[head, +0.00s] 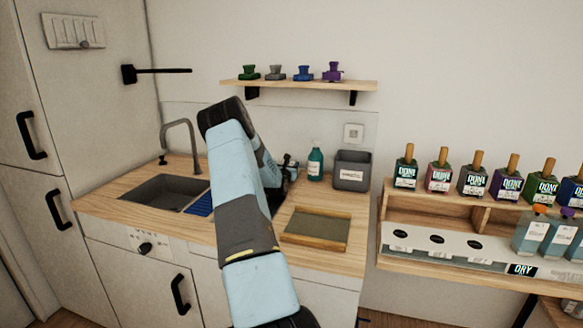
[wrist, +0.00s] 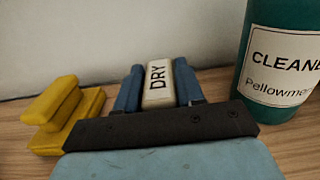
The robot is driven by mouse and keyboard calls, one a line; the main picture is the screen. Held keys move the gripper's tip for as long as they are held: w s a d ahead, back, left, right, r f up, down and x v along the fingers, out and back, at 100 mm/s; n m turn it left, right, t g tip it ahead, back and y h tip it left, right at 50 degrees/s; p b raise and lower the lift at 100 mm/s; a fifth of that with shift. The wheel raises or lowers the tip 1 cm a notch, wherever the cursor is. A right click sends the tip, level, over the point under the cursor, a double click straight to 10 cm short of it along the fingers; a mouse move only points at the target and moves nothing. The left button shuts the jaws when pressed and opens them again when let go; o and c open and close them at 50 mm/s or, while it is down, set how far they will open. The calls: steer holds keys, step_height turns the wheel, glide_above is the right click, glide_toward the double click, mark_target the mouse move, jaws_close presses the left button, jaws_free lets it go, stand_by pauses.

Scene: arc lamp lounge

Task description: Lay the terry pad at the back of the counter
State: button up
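In the wrist view my gripper (wrist: 158,70) has its two blue fingers on either side of a pale block marked DRY (wrist: 157,97), which I take to be the terry pad or its handle. The fingers look closed against its sides. The pad is low at the back of the wooden counter (wrist: 219,80), near the wall; whether its underside touches the wood is hidden.
A yellow handled pad (wrist: 66,108) lies left of my gripper. A green cleaner bottle (wrist: 285,60) stands close on the right, also in the head view (head: 315,163). A grey bin (head: 351,172), a shallow tray (head: 317,229) and a sink (head: 165,191) are around; a shelf (head: 300,85) hangs above.

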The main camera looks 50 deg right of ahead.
steer(key=o, duration=0.3)
steer(key=shift+a+r, duration=0.1)
steer(key=v, duration=1.1)
steer(key=shift+s+a, duration=0.2)
steer(key=shift+a, duration=0.15)
steer(key=shift+a+r, duration=0.1)
steer(key=shift+r, duration=0.25)
steer(key=s+a+r+m+g+y, duration=0.1)
steer(key=s+a+r+m+g, duration=0.35)
steer(key=a+r+m, duration=0.4)
steer(key=s+a+r+m+g+y, duration=0.1)
steer(key=s+a+r+m+g, duration=0.3)
steer(key=a+r+m, duration=0.5)
steer(key=s+a+r+m+t+y, duration=0.1)
steer(key=s+a+y, duration=0.4)
steer(key=a, duration=0.9)
steer(key=s+a+r+m+t+y, duration=0.2)
steer(key=s+a, duration=0.6)
steer(key=a, duration=0.6)
steer(key=s+a+r+m+t+y, duration=0.2)
steer(key=s+a+y, duration=0.4)
steer(key=a, duration=0.8)
steer(key=shift+s+a+r+t+y, duration=0.15)
steer(key=shift+r+t+y, duration=0.1)
steer(key=shift+t+y, duration=0.25)
steer(key=shift+s+a+r+t+y, duration=0.1)
steer(key=shift+r+t+y, duration=0.15)
steer(key=shift+t, duration=0.4)
